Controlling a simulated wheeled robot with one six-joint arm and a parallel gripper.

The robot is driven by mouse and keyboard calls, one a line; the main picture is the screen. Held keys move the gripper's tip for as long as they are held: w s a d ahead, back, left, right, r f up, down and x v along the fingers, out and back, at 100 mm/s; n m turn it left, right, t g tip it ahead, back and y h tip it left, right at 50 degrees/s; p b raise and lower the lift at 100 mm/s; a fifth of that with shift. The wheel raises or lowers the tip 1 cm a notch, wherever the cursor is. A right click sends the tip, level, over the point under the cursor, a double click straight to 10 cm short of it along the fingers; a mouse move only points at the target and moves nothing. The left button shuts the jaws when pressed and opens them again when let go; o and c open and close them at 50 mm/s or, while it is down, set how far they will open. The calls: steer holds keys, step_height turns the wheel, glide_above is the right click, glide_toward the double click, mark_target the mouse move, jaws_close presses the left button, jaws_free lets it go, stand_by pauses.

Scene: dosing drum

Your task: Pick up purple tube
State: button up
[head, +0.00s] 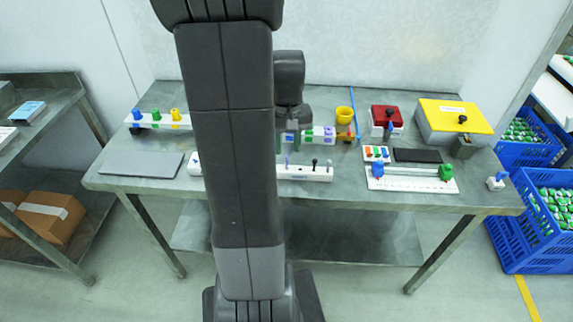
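A thin purple tube (286,161) stands upright in the long white rack (318,174) at the table's front middle; my arm hides part of this rack. Other purple pieces (307,133) show in a second white rack (320,141) behind it. My gripper (288,147) points down over the area between the two racks, just behind and above the thin purple tube. Its two fingers look apart with nothing clearly between them. My arm column covers what lies just left.
A dark-topped tube (314,163) stands in the front rack. A yellow cup (344,114), red box (387,116) and yellow-lidded box (455,116) stand right. A grey plate (141,164) and rack with coloured knobs (157,121) are left. The table's front edge is near.

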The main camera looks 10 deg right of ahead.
mark_target(287, 158)
steer(key=shift+a+f, duration=0.1)
steer(key=shift+f, duration=2.5)
jaws_close()
